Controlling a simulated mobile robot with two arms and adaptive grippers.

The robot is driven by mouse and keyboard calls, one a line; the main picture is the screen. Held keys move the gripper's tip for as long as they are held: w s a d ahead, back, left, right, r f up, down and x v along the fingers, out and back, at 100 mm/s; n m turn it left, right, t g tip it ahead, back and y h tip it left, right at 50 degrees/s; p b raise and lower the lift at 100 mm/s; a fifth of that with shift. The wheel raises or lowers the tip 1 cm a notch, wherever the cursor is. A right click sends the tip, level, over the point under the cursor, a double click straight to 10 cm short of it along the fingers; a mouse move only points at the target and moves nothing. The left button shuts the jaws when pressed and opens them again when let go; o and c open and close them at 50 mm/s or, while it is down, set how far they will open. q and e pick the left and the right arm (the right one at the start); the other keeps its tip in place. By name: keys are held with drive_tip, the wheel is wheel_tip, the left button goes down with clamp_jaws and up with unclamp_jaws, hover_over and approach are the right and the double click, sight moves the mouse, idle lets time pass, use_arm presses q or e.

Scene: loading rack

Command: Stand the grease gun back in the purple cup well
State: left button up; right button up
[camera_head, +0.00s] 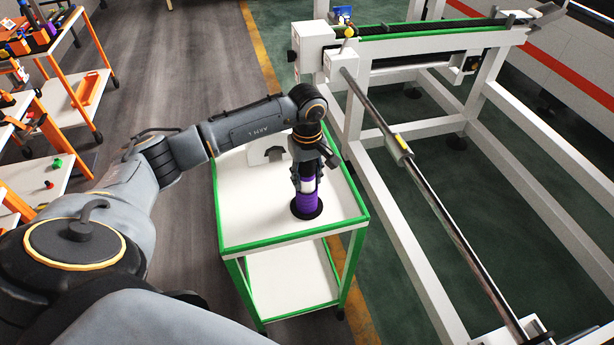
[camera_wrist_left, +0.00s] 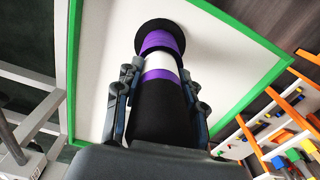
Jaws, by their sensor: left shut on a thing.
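The grease gun shows in the left wrist view (camera_wrist_left: 160,112) as a thick black cylinder with a purple and a white band near its lower end. My left gripper (camera_head: 307,174) points down over the cart, its fingers closed on both sides of the gun; they also show in the left wrist view (camera_wrist_left: 158,73). The purple cup well (camera_head: 306,202) stands on the cart top on a round black base, and shows in the left wrist view too (camera_wrist_left: 160,41). The gun is upright, in line with the cup, its white band meeting the cup's rim. Its lower tip is hidden. My right gripper is out of view.
The white cart top (camera_head: 244,215) has a green edge and is mostly clear around the cup. A white block with a dark notch (camera_head: 267,153) sits behind my arm. A white frame with a long metal rod (camera_head: 440,210) stands close on the right.

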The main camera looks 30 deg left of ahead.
use_arm(q)
drive_tip(key=o, duration=1.2)
drive_tip(key=shift+f, duration=0.1)
wheel_tip(320, 180, up, 12)
drive_tip(key=shift+r, duration=0.1)
